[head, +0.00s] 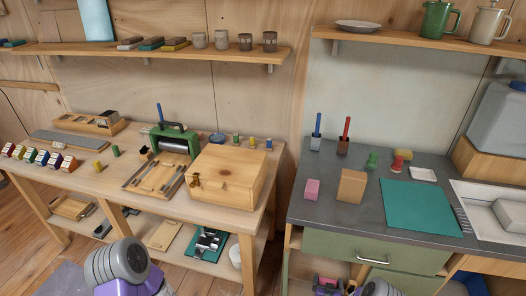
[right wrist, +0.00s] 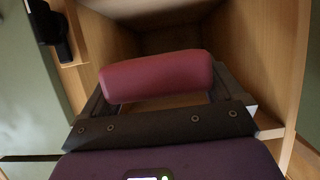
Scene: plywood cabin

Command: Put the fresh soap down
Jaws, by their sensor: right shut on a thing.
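My right gripper (head: 328,284) is low at the left open compartment under the grey counter. In the right wrist view the gripper (right wrist: 165,90) is shut on a dark pink, rounded bar, the soap (right wrist: 157,76), which lies crosswise between the fingers. Wooden compartment walls (right wrist: 262,55) surround it; whether the soap touches the shelf floor I cannot tell. A small white dish (head: 422,174) lies on the counter near the sink. My left gripper is out of view; only part of my left arm shows at the lower left.
The counter holds a pink block (head: 312,189), a tan block (head: 351,186), a teal mat (head: 424,208) and two brushes in holders. A workbench with a wooden box (head: 228,176) stands left.

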